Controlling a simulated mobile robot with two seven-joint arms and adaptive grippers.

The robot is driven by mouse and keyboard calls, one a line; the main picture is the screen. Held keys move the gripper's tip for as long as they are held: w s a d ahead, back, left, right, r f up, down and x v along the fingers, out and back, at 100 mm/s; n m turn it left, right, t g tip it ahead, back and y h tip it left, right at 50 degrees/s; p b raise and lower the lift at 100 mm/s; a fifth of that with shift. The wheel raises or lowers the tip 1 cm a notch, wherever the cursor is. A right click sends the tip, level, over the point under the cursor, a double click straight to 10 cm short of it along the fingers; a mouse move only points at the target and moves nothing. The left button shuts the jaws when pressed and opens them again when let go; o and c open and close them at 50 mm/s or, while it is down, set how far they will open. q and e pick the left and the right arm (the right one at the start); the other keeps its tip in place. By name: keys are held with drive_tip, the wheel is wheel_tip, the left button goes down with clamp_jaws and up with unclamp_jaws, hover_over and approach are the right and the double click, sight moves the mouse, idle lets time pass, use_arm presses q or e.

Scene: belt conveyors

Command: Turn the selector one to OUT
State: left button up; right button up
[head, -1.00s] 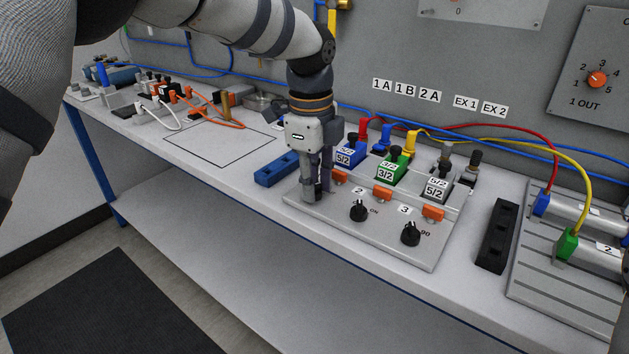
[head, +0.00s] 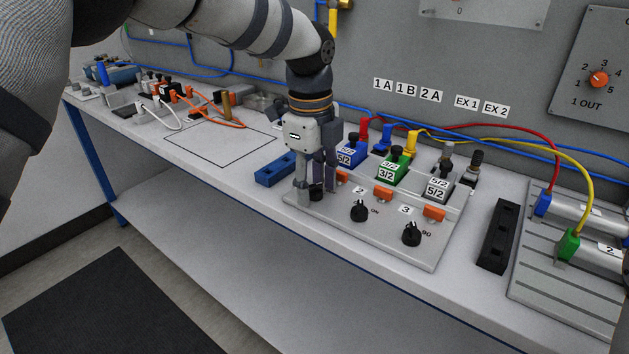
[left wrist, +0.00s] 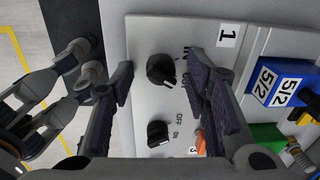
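Selector one is a black round knob (left wrist: 161,69) on the grey panel, near the label 1 (left wrist: 228,35) in the left wrist view. In the head view the knob (head: 316,195) is partly hidden by my left gripper (head: 317,190). My left gripper (left wrist: 163,85) is open, pointing down, with one finger on each side of the knob and gaps visible between fingers and knob. The printing beside the knob is partly covered by a finger, and its pointer direction is not clear. Grey jointed parts at the left of the wrist view appear to be my right gripper (left wrist: 60,90); its opening is unclear.
Selectors two (head: 359,211) and three (head: 411,233) stand on the same panel, with orange switches (head: 383,194) behind them. Blue, green and grey valve blocks with hoses stand farther back. A blue block (head: 275,170) lies left of the gripper.

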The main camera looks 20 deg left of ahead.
sight(312, 187)
use_arm(q)
wheel_tip(312, 187, up, 12)
drive_tip(key=shift+s, duration=0.3)
drive_tip(key=shift+a, duration=0.1)
